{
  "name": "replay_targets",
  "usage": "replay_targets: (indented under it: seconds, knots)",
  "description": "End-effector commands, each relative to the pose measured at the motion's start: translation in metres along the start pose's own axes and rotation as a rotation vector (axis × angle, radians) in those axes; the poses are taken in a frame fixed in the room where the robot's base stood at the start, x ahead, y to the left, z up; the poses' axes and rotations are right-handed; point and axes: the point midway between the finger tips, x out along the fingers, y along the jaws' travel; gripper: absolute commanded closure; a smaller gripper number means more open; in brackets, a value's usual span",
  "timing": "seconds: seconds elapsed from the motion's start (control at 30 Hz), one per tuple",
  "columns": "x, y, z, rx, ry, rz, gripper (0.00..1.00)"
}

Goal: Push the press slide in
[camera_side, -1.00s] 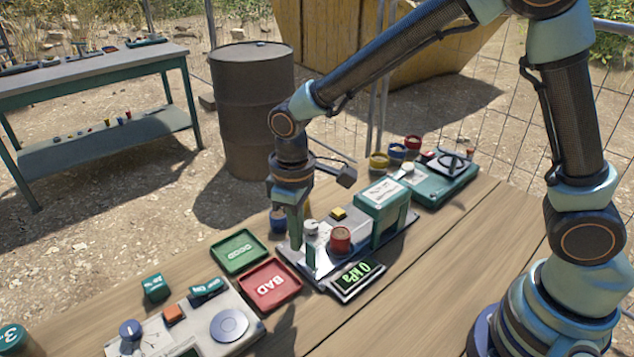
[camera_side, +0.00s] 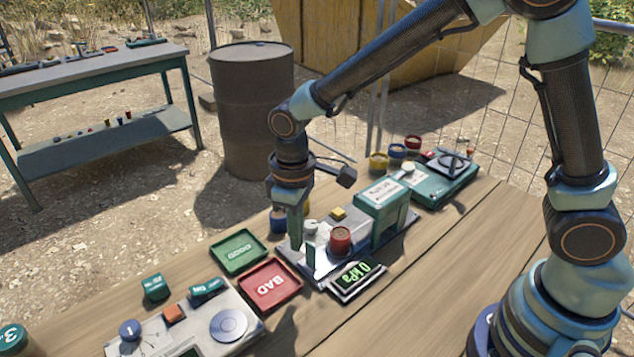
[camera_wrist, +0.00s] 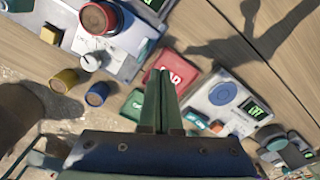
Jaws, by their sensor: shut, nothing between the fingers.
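The press (camera_side: 382,203) is a teal housing on a pale metal base, with a red-brown cup (camera_side: 341,241) on the slide part in front of it. A white knob (camera_side: 311,227) stands beside the cup. A small upright plate (camera_side: 311,256) stands at the near end of the base. My gripper (camera_side: 296,246) points down at the base's left end, shut and empty, close to the upright plate; I cannot tell whether they touch. In the wrist view my shut fingers (camera_wrist: 161,74) show, with the cup (camera_wrist: 99,17) and knob (camera_wrist: 91,62) at upper left.
A display (camera_side: 357,275) reading 0 kPa lies in front of the press. Green (camera_side: 238,251) and red BAD (camera_side: 270,285) trays lie to the left. A control panel (camera_side: 190,330) is at the front; bare wood lies right.

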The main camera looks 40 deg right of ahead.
Motion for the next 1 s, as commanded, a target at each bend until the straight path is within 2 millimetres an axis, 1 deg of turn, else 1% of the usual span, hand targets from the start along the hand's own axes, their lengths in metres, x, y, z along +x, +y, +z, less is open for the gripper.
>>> replay_targets:
  seconds: [0.17,1.0]
  knots:
    - [0.002,0.000,0.000,0.000,-0.001,0.000,1.00]
    - [0.038,0.000,0.000,0.000,-0.001,0.000,1.00]
